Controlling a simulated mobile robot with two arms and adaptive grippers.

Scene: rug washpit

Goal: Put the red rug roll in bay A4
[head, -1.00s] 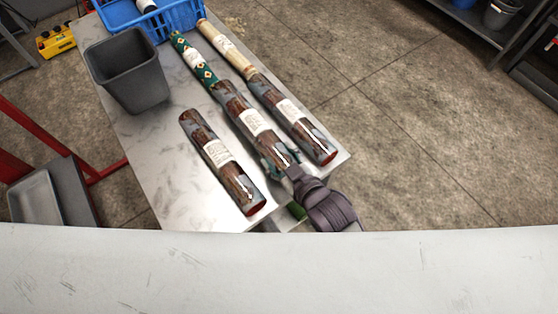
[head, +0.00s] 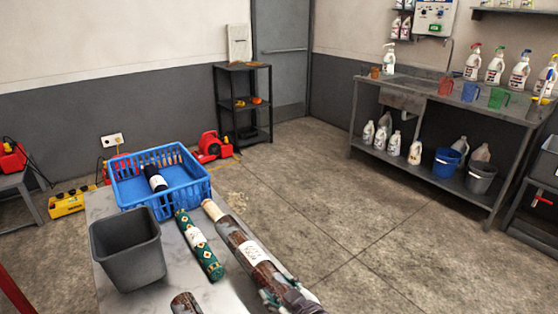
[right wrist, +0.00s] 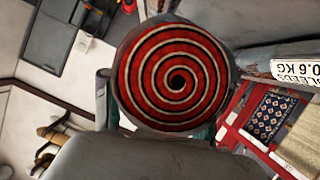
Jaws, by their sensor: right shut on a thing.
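A dark brown wrapped rug roll with a white label (head: 256,253) is held near its lower end by my right gripper (head: 284,294), which is shut on it. In the right wrist view the roll's round end (right wrist: 176,78) shows a red, black and cream spiral. In the head view it looks raised over the table. Another brown wrapped roll (head: 185,303) is cut off at the bottom edge. A green patterned roll (head: 200,245) lies left of the held roll. My left gripper is not in view. No bay marked A4 shows.
The metal table (head: 112,287) bears a grey bin (head: 128,262) and a blue crate (head: 165,200) with a dark roll inside. A red frame (right wrist: 237,108) with rolled rugs shows in the right wrist view. The concrete floor (head: 345,225) right of the table is open.

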